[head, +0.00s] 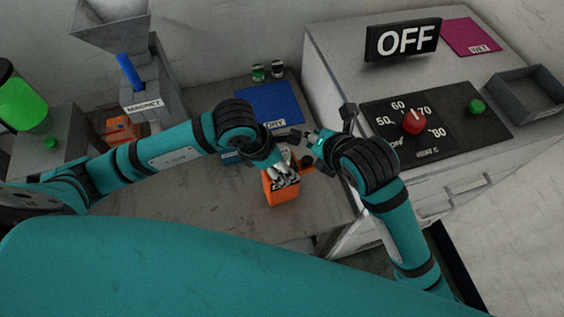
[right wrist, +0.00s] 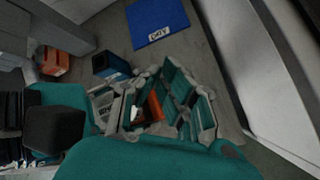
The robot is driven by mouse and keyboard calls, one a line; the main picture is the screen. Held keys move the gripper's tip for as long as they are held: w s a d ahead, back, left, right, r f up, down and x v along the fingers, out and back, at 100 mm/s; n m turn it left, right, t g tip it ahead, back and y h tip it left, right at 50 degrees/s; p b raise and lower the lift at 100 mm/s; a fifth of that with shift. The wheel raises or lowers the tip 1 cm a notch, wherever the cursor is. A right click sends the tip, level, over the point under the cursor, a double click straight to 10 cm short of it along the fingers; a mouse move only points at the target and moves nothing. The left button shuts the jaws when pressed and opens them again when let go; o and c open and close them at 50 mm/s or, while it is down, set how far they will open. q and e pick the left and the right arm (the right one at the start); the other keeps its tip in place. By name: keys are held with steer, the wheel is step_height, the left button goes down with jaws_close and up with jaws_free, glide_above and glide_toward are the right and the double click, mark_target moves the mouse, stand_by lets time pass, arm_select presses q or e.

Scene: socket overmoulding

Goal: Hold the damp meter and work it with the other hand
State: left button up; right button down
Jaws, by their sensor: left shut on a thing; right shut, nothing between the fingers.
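An orange boxy thing with dark lettering (head: 281,190), which I take to be the damp meter, is at my left gripper (head: 284,173) in the head view. The left gripper's pale fingers are closed on it and cover its upper part. My right gripper (head: 302,137) is shut and empty, just above and to the right of it. In the right wrist view a strip of orange (right wrist: 153,107) shows between teal and grey gripper parts. I cannot tell whether the right gripper touches the meter. Its face and controls are mostly hidden.
A blue DRY mat (head: 268,104) lies behind the grippers, with two small pots (head: 266,71) beyond. At right is a grey cabinet with a red dial (head: 413,122), green button (head: 477,106), OFF sign (head: 403,40), pink mat (head: 471,36) and tray (head: 526,98). A magnet stand (head: 150,92) is at left.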

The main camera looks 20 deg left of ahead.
stand_by(0.4)
arm_select(q)
steer(key=o, duration=1.2)
